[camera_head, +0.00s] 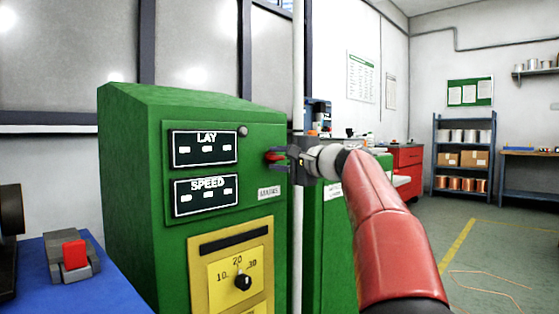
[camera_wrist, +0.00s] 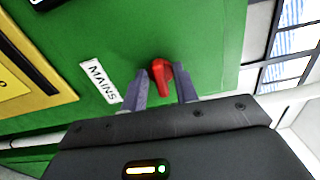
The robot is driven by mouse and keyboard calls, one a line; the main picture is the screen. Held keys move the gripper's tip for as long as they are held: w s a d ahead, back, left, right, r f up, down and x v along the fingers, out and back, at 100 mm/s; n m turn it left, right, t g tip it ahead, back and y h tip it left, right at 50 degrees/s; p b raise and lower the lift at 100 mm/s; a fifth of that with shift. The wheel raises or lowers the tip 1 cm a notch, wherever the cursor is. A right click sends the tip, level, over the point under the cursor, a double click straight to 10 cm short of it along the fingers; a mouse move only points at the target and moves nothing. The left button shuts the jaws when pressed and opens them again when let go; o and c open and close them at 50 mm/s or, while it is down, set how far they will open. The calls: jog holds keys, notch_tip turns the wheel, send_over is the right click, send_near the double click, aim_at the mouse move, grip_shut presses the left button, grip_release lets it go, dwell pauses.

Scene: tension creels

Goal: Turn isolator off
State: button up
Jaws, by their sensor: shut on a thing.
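The isolator is a red handle (camera_head: 273,156) on the front of the green cabinet (camera_head: 140,190), above a white label. In the wrist view the red handle (camera_wrist: 160,70) stands out from the green panel beside the MAINS label (camera_wrist: 100,81). My gripper (camera_head: 278,160) reaches it from the right, with its fingers on either side of the handle. In the wrist view my gripper (camera_wrist: 161,84) is shut on the handle, which sits between the two grey fingers. The fingers hide part of the handle's lower end.
LAY (camera_head: 205,148) and SPEED (camera_head: 206,195) displays are left of the handle. A yellow panel with a black knob (camera_head: 243,281) is below. A white vertical pole (camera_head: 298,60) stands close by my gripper. Open floor (camera_head: 490,240) lies to the right.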

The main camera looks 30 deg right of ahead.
jog(key=o, duration=0.6)
jog(key=v, duration=0.7)
jog(key=shift+s+d, duration=0.15)
jog(key=shift+s, duration=0.2)
